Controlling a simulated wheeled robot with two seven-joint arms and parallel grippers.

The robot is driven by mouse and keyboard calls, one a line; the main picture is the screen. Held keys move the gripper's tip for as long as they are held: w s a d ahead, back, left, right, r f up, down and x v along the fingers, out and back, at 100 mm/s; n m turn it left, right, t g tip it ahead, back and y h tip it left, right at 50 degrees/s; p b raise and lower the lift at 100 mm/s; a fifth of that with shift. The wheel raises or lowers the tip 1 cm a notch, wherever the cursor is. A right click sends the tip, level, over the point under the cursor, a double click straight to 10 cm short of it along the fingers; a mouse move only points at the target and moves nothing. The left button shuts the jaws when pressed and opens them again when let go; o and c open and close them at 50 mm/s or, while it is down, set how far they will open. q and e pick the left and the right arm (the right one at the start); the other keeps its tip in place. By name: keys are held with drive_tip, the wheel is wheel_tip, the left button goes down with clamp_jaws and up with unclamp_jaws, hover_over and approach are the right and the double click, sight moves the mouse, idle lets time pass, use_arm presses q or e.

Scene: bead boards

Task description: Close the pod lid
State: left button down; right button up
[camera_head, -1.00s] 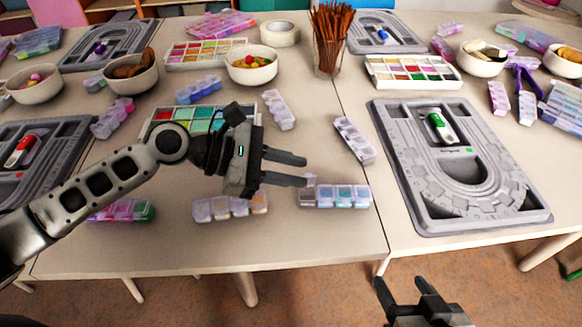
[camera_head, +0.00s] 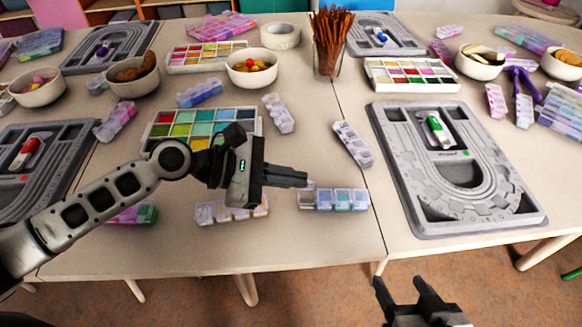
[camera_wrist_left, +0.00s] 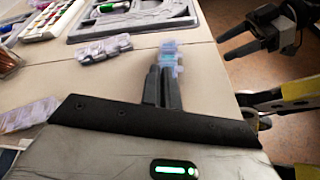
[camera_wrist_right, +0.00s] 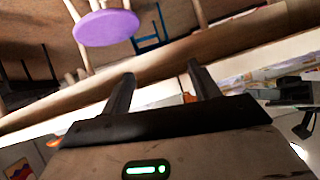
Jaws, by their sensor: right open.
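A pod strip (camera_head: 335,199) with pale blue and lilac compartments lies near the front edge of the table in the head view. A lid (camera_head: 309,186) at its left end seems to stand raised. My left gripper (camera_head: 306,178) is shut, its fingertips just above and left of that lid; I cannot tell whether they touch it. In the left wrist view the strip (camera_wrist_left: 170,54) shows just beyond the closed fingers (camera_wrist_left: 161,72), which partly hide it. My right gripper (camera_head: 397,284) is open and empty, off the table's front edge; it also shows in the right wrist view (camera_wrist_right: 160,72).
Another pod strip (camera_head: 230,211) lies left of the first, and one (camera_head: 352,144) lies behind it. A grey bead board (camera_head: 520,215) is on the right. A colour palette (camera_head: 258,124) and a bowl (camera_head: 251,75) stand further back. The table front between strip and edge is clear.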

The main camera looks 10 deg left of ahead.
use_arm(q)
drive_tip(key=shift+s+d+f+m+t+p, duration=0.2)
drive_tip(key=shift+s+m+t+p, duration=0.3)
drive_tip(key=shift+m, duration=0.3)
drive_tip(key=shift+s+f+m+t+b, duration=0.45)
drive_tip(key=shift+m+t, duration=0.15)
drive_tip(key=shift+m, duration=0.2)
drive_tip(key=shift+s+m, duration=0.1)
drive_tip(key=shift+m, duration=0.2)
use_arm(e)
drive_tip(key=shift+w, duration=0.15)
use_arm(q)
drive_tip(key=c, duration=1.6)
unclamp_jaws()
drive_tip(key=shift+c, duration=0.2)
use_arm(e)
drive_tip(key=shift+f, duration=0.15)
